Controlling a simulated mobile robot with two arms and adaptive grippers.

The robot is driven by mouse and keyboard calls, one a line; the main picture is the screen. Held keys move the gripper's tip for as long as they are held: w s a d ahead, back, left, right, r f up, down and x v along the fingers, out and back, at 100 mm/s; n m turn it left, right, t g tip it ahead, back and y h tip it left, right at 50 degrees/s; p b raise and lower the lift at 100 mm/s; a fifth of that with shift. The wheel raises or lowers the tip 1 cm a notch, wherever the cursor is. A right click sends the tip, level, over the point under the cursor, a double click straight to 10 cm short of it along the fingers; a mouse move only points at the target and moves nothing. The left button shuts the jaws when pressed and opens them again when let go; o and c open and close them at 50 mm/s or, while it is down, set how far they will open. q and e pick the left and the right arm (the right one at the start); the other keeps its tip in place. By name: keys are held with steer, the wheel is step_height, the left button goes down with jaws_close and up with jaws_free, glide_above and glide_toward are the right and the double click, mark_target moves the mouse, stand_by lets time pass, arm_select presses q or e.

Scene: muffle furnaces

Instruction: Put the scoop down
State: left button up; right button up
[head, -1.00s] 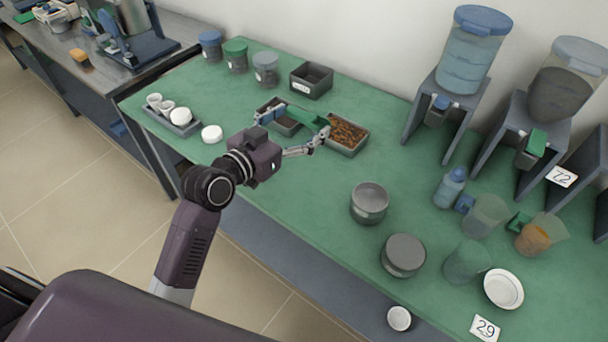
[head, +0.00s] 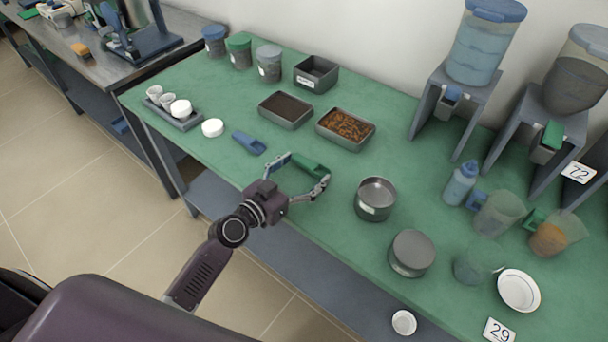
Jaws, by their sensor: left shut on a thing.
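A green scoop (head: 308,166) is between the fingers of my left gripper (head: 304,173), which is shut on it. The gripper holds it low over the green table (head: 225,180), in front of the tins; I cannot tell if the scoop touches the surface. A blue scoop (head: 249,143) lies on the table to the left of the gripper. Behind are a metal tin of brown pieces (head: 345,129) and a tin of dark material (head: 286,109). My right gripper is not in view.
A round open pan (head: 375,199) and a round grey tin (head: 411,253) stand to the right. A tray with white cups (head: 174,115) and a white lid (head: 212,128) are at left. Dispensers (head: 470,70) stand at the back right. Bare table lies around the gripper.

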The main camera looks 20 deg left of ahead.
arm_select(q)
steer(key=shift+f, duration=0.25)
steer(key=shift+f, duration=0.15)
steer(key=o, duration=1.2)
steer(key=shift+c, duration=0.2)
steer(key=shift+r, duration=0.2)
steer(key=shift+s+a+f, duration=0.15)
steer(key=shift+s, duration=0.15)
steer(key=b+v, duration=0.1)
steer(key=v, duration=0.8)
steer(key=shift+s+a+b, duration=0.1)
steer(key=shift+s+b, duration=0.3)
steer(key=shift+v, duration=0.75)
steer(key=shift+s, duration=0.1)
